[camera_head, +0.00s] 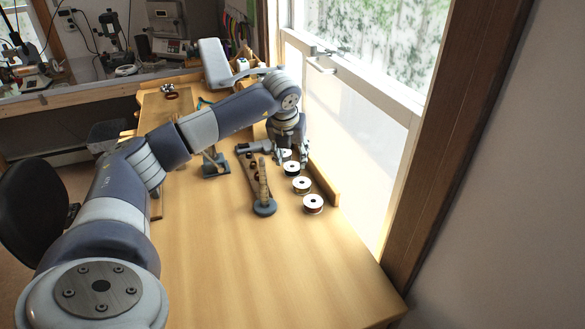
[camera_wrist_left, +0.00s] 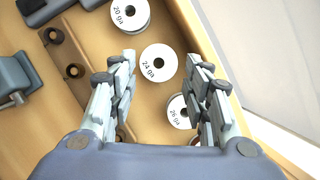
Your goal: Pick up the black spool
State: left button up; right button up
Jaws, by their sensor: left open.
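The black spool (camera_head: 291,168) stands on the workbench by the window, in a row of spools with white tops. My left gripper (camera_head: 290,162) is over it, pointing down, with its fingers apart. In the left wrist view the spool marked 24 ga (camera_wrist_left: 159,63) lies just ahead of and between the two open fingertips (camera_wrist_left: 165,80); from its place in the row it appears to be the black one. Only its white top shows there clearly. Nothing is held. My right gripper is not in view.
Other spools stand close by: 20 ga (camera_wrist_left: 130,14) beyond and 26 ga (camera_wrist_left: 179,112) nearer, partly behind a finger. Another spool (camera_head: 313,204) is nearest. A wooden ledge (camera_head: 322,181) runs along the right. A ring mandrel on a round base (camera_head: 264,207) stands left. The front bench is clear.

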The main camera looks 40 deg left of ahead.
aim_at(292, 163)
pick_arm(q)
jog(key=p+x, duration=0.1)
jog(key=x, duration=0.2)
jog(key=shift+f, duration=0.25)
jog(key=shift+w+a+f, duration=0.15)
jog(key=shift+f, duration=0.25)
jog(key=c, duration=0.6)
jog(key=shift+r, duration=0.1)
jog(key=shift+c, duration=0.6)
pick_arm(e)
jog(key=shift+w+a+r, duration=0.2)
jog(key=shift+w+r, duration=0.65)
